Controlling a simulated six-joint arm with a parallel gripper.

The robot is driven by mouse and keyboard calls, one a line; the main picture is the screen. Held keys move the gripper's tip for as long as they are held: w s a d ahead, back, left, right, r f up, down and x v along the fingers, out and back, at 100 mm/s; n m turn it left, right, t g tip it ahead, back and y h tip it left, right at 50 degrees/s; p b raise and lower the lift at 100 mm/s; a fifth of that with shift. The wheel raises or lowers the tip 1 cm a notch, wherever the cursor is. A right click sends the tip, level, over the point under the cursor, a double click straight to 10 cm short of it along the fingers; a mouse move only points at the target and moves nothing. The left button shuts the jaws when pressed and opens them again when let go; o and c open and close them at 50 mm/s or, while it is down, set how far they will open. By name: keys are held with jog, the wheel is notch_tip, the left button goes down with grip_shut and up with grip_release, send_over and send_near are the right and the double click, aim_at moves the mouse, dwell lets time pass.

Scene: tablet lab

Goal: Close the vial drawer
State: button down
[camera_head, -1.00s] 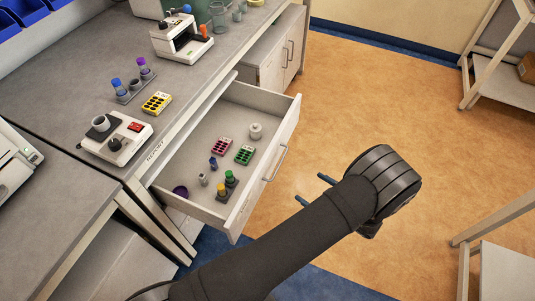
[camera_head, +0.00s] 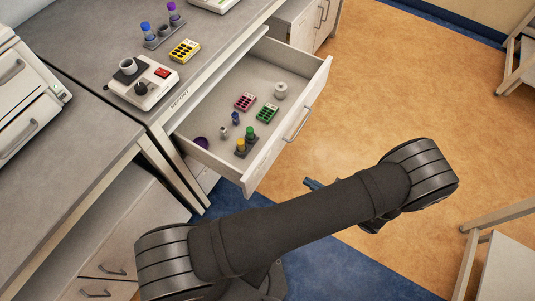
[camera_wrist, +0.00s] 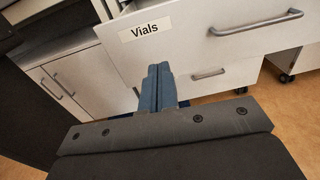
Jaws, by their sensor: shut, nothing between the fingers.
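The vial drawer (camera_head: 288,135) is pulled out from under the bench, and several vials, blocks and small pots lie in it. In the wrist view its white front (camera_wrist: 215,35) carries a "Vials" label and a bar handle (camera_wrist: 256,22). The handle also shows in the head view (camera_head: 298,124). My gripper (camera_head: 309,183) is in front of the drawer, just below and right of its near corner. In the wrist view the blue fingers (camera_wrist: 158,72) are shut together, empty, and point toward the drawer front below the label. I cannot tell whether they touch it.
The grey bench top (camera_head: 95,55) holds a balance-like device (camera_head: 142,82), a yellow block (camera_head: 185,50) and blue- and purple-capped vials. Another drawer with a handle (camera_wrist: 210,73) sits below the open one.

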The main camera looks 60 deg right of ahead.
jog(key=a+y, duration=0.1)
jog(key=a, duration=0.1)
send_near(262, 164)
jog(key=shift+n, duration=0.3)
jog(key=w, duration=0.7)
jog(key=shift+r, duration=0.15)
jog(key=w, duration=3.1)
jog(key=shift+w+r, duration=0.15)
jog(key=shift+w, duration=0.05)
jog(key=shift+d, duration=0.1)
jog(key=s, duration=1.4)
jog(key=shift+s, duration=0.35)
